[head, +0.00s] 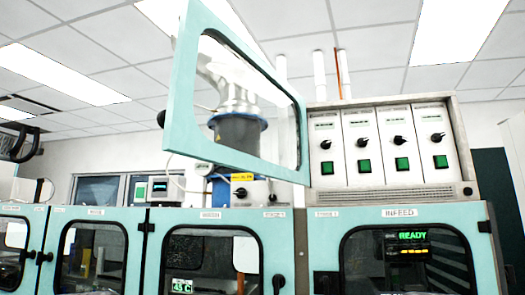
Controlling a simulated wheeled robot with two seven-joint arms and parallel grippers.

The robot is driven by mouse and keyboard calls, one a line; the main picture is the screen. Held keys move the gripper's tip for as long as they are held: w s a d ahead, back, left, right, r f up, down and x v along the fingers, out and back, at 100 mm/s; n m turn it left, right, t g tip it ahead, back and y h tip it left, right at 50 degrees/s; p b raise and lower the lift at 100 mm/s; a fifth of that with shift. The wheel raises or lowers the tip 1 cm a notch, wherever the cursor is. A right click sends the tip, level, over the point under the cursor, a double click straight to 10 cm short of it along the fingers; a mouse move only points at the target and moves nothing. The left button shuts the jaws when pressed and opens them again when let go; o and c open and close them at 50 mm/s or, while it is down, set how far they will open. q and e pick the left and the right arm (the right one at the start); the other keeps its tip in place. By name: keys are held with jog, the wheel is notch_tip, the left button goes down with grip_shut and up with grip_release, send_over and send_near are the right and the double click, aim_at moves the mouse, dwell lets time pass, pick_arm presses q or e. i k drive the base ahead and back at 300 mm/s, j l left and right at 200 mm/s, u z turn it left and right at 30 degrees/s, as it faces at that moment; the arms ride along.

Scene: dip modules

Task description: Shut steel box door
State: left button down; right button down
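The steel box (455,180) stands on top of the teal machine at the right. Its front is uncovered, showing several pale modules with black knobs and green buttons. The teal-framed door (182,95), with a clear window, stands wide open to the left of the box. Its right edge is beside the box's left side, and its left edge is nearer to me. A small dark handle (161,118) shows at the door's left edge. Neither of my grippers can be made out in the head view.
Below is a row of teal cabinets with dark windows and black handles (279,284); one is labelled INFEED (400,212), with a green READY display (412,236). A grey and blue feeder (238,135) stands behind the door's window. A dark object (20,140) juts in at the left edge.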

aim_at(183, 136)
jog(key=i+j+z, duration=0.1)
jog(key=j, duration=0.25)
jog(key=i+j+z, duration=0.25)
jog(key=i+j, duration=0.15)
jog(key=j, duration=0.35)
jog(key=i+j+z, duration=0.15)
jog(key=j, duration=0.25)
jog(key=z, duration=0.95)
